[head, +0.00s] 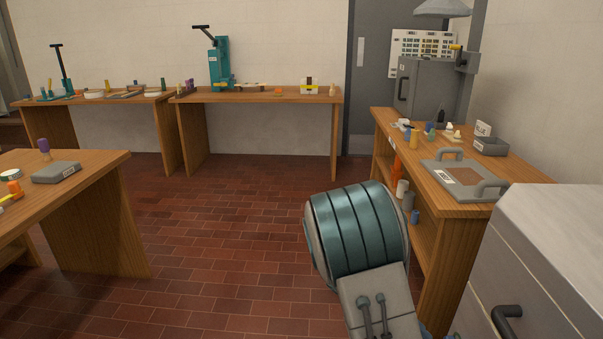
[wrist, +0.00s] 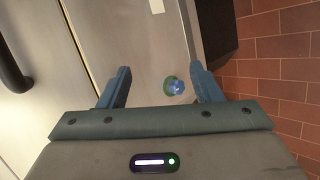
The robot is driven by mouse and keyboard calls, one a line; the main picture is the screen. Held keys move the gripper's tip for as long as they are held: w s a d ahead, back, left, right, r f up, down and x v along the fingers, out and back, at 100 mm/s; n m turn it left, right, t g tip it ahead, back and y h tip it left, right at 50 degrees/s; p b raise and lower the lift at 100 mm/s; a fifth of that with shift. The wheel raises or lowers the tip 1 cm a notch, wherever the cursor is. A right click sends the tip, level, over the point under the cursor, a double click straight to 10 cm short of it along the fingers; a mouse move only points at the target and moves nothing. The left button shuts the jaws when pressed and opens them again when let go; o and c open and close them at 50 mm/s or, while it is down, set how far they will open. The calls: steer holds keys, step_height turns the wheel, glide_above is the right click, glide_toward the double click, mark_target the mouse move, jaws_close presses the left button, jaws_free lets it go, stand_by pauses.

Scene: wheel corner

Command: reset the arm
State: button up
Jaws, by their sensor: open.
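My gripper (wrist: 161,72) shows in the wrist view with its two blue-grey fingers spread apart. Nothing is gripped. A small round blue and green thing (wrist: 174,87) shows between the fingers, close to the right one; I cannot tell how far beyond them it lies. In the head view a thick teal and grey link of my arm stands low in the middle right, and my gripper cannot be made out there.
A grey cabinet (head: 560,235) with a dark handle (head: 507,320) stands at the right; its handle (wrist: 12,65) also shows in the wrist view. A wooden bench (head: 520,178) holds a tray with handles (head: 465,180). The tiled floor (head: 220,240) at centre left is clear.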

steer(key=s+a+r+n+t+y+p, duration=0.1)
steer(key=s+a+r+t+y+p, duration=0.1)
steer(key=r+p, duration=0.4)
steer(key=s+a+r+n+t+y+p, duration=0.1)
steer(key=s+a+r+y+p, duration=0.3)
steer(key=r, duration=1.3)
steer(key=s+a+r+n+t+y+p, duration=0.2)
steer(key=s+r+p, duration=0.5)
steer(key=r, duration=0.5)
steer(key=shift+a+t+y+p, duration=0.45)
steer(key=shift+t+y+p, duration=0.25)
steer(key=shift+t+p, duration=0.3)
